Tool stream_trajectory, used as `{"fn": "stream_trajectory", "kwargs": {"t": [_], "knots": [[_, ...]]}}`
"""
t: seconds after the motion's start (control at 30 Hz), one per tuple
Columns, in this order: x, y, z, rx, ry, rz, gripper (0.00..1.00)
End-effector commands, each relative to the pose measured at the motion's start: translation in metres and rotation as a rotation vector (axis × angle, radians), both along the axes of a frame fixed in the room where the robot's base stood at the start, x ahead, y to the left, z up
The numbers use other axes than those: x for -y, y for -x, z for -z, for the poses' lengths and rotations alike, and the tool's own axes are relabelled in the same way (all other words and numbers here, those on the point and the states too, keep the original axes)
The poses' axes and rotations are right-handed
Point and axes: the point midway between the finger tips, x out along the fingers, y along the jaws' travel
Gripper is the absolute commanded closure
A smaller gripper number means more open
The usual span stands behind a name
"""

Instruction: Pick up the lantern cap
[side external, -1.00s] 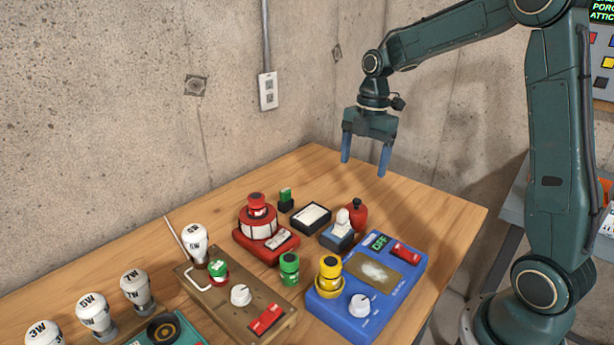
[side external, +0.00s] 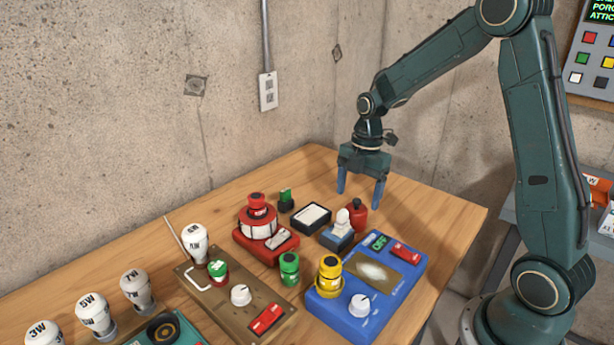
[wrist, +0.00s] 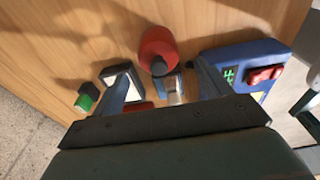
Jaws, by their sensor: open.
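A rounded red piece with a small dark knob on top, which may be the lantern cap (side external: 357,216), stands on the table behind a small block with a white bulb. It shows in the wrist view (wrist: 158,45) near top centre, beyond my fingertips. A red lantern (side external: 257,224) with pale panes and a red top stands on a red base to the left; I cannot tell for sure which red piece the task means. My gripper (side external: 359,199) is open and empty, fingers down, above and behind the rounded red piece; the wrist view shows its fingers (wrist: 166,74) apart.
A blue panel (side external: 372,308) with switches lies in front. A green block (side external: 286,199) stands left. The table's back right is clear.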

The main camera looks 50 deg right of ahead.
Motion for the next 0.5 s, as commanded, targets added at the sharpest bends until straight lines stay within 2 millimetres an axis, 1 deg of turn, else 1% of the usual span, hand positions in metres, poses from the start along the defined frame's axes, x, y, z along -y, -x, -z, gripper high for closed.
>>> {"fn": "stream_trajectory", "kwargs": {"t": [0.33, 0.5], "knots": [[-0.002, 0.000, 0.037, -0.004, -0.001, -0.001, 0.23], [-0.002, 0.000, 0.047, -0.002, 0.001, -0.001, 0.23]]}}
